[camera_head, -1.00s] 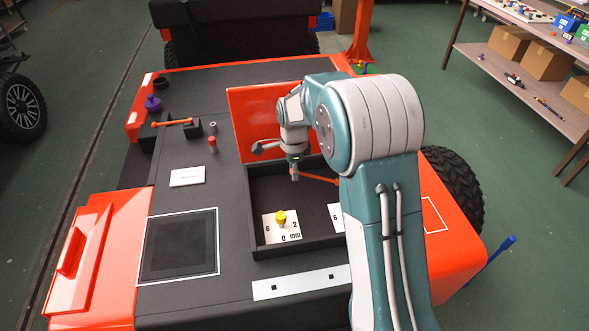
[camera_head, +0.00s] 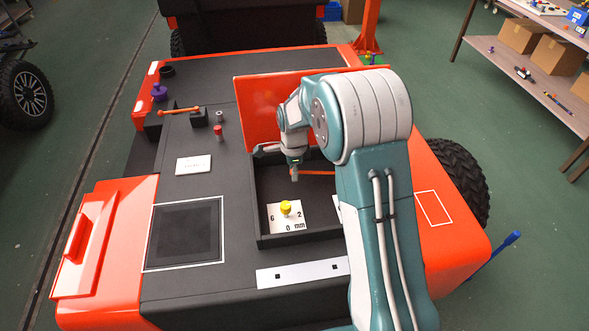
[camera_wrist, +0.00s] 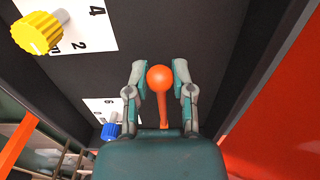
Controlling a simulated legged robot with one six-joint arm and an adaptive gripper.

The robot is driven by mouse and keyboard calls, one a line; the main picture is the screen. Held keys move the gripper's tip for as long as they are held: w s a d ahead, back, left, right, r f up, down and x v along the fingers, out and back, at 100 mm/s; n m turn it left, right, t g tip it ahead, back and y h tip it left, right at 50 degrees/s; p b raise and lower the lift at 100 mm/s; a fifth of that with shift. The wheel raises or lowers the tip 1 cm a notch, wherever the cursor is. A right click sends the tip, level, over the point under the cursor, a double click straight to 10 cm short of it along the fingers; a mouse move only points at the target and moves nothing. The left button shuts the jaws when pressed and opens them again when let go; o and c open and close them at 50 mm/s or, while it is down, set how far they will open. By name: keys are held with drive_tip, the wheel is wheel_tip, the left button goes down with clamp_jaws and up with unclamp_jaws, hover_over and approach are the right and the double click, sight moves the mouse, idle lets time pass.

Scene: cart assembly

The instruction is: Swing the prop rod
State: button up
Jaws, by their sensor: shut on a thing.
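The prop rod (camera_wrist: 162,105) is orange with a round ball end. In the wrist view the ball sits between the two fingers of my gripper (camera_wrist: 160,75), which is shut on it. In the head view the rod (camera_head: 318,173) runs right from my gripper (camera_head: 294,176), inside the open black bay, and its far end is hidden behind my arm. The orange lid (camera_head: 258,110) stands raised behind the bay.
A yellow knob (camera_head: 286,208) on a white dial plate stands on the bay floor; it also shows in the wrist view (camera_wrist: 38,33). A blue knob (camera_wrist: 111,131) is on another plate. The bay's dark walls (camera_head: 256,205) surround the gripper.

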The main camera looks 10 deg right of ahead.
sight(292, 186)
drive_tip(key=shift+w, duration=0.2)
drive_tip(key=shift+a+f, duration=0.2)
drive_tip(key=shift+f, duration=1.5)
drive_tip(key=o, duration=0.9)
drive_tip(key=shift+o, duration=0.2)
drive_tip(key=shift+s, duration=0.1)
wheel_tip(292, 186, up, 12)
drive_tip(key=shift+f, duration=0.1)
